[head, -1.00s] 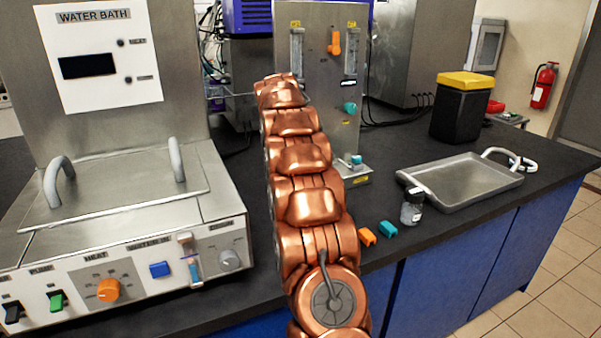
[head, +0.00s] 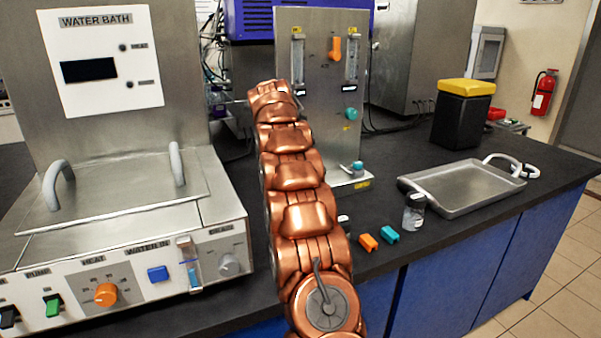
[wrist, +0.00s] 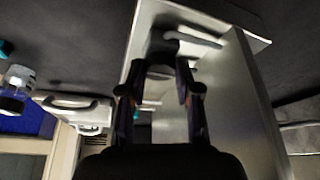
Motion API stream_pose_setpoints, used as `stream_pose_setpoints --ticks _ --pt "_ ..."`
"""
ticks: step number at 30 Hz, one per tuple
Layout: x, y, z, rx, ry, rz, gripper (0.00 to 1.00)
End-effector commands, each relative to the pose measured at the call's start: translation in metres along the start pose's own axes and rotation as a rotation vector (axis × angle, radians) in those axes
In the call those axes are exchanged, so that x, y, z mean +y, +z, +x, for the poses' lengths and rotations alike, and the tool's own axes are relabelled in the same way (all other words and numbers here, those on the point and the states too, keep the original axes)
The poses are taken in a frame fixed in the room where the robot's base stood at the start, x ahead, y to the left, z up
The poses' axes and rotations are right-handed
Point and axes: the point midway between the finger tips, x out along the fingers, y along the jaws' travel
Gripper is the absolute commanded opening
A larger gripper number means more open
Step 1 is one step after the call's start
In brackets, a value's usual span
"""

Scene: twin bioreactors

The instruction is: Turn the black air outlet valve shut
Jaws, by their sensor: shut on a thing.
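My gripper (wrist: 160,68) shows in the wrist view, its two dark fingers shut on a dark piece at their tips, which I take for the black air outlet valve (wrist: 164,44). Its handle angle is too dark to tell. The valve sits at the upright metal panel, which shows in the head view (head: 318,115) with an orange valve (head: 335,48) and a teal valve (head: 350,114). In the head view my copper arm hides my gripper and the panel's lower left part, and the black valve cannot be made out there.
A water bath (head: 120,200) stands close on the left. A metal tray (head: 462,188) and a black bin with a yellow lid (head: 462,115) are farther right.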

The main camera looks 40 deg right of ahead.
Motion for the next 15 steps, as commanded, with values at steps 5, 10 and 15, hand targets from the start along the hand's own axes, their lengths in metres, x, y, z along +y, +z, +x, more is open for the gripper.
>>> stream_pose_setpoints --ticks 5,10,15 --pt "-0.0003 0.0000 -0.0001 0.000 -0.001 0.000 0.47" --pt "-0.0002 -0.0001 0.0000 0.000 -0.001 0.000 0.58" --pt "-0.0001 -0.0001 0.0001 0.000 -0.001 0.000 0.58"
